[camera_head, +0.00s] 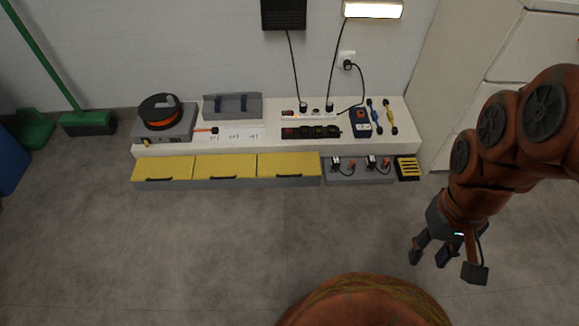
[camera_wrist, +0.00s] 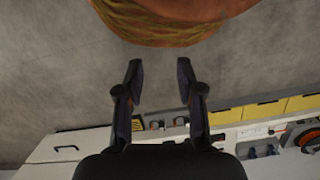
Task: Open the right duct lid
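Three yellow duct lids with dark handles lie side by side along the front of a low white bench, all shut. The right lid (camera_head: 289,165) is next to a grey open section. The middle lid (camera_head: 225,166) and left lid (camera_head: 162,168) continue to the left. In the wrist view the scene is turned round, and the right lid (camera_wrist: 226,117) lies right of the fingers. My gripper (camera_head: 447,262) is open and empty above the floor, in front and to the right of the lids. Its spread fingers (camera_wrist: 160,75) also show in the wrist view.
The white bench (camera_head: 190,149) carries a cable reel (camera_head: 160,111), a grey box (camera_head: 232,106), and power strips with plugs (camera_head: 311,132). Cords hang from the wall. A small yellow slotted piece (camera_head: 407,168) sits right of the ducts. A white cabinet (camera_head: 470,60) stands right. The floor before the lids is clear.

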